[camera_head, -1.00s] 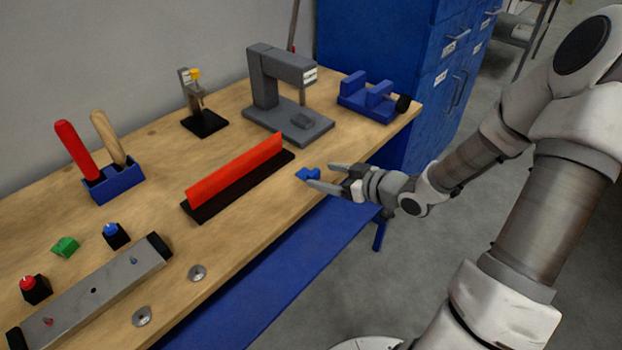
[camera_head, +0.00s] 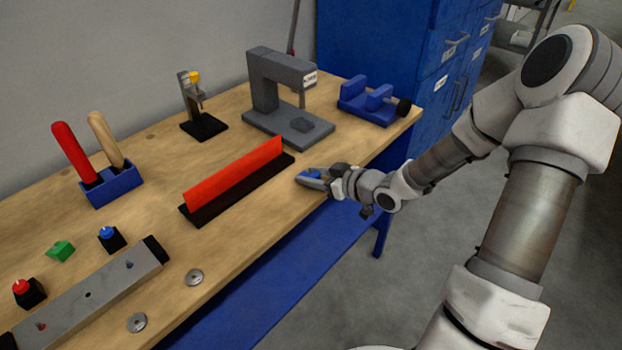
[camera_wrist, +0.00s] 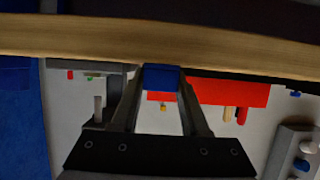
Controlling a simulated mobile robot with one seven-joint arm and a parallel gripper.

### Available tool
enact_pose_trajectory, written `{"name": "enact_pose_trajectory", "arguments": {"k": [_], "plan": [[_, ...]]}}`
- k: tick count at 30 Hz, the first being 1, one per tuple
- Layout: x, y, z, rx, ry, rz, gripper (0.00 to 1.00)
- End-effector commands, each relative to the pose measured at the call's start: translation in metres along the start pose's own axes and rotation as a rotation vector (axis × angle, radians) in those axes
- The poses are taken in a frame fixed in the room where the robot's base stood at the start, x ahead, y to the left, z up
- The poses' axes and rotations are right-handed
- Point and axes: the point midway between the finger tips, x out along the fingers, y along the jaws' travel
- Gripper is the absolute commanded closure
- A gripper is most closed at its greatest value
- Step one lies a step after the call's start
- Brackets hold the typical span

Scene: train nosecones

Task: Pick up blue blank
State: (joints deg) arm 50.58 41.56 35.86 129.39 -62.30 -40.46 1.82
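The blue blank (camera_head: 313,174) is a small blue block at the front edge of the wooden bench, right of the red strip. My gripper (camera_head: 311,178) reaches in from the right at bench height, with its fingers around the blank and partly hiding it. In the wrist view the blank (camera_wrist: 161,77) sits between the two fingertips (camera_wrist: 161,84), with little or no gap on either side. I cannot tell whether the fingers press on it.
A red strip on a black base (camera_head: 235,180) stands left of my gripper. Behind are a grey press (camera_head: 275,90) and a blue vise (camera_head: 370,104). A blue tool holder (camera_head: 112,187) and a grey button panel (camera_head: 90,293) are at left. The bench front edge (camera_head: 262,247) is close.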

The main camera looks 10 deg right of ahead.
Motion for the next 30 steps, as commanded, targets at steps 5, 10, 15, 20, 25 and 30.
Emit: {"name": "enact_pose_trajectory", "arguments": {"k": [5,10,15,20,25,30], "plan": [[0.0,0.0,0.0,0.0,0.0,0.0,0.92],[0.0,0.0,0.0,0.0,0.0,0.0,1.0],[-0.001,0.0,-0.001,-0.001,0.0,0.0,1.0],[-0.004,0.0,-0.01,-0.004,0.001,0.001,1.0],[-0.015,0.001,-0.035,-0.005,0.001,0.002,1.0],[-0.053,-0.003,-0.046,0.0,-0.003,0.006,1.0]]}}
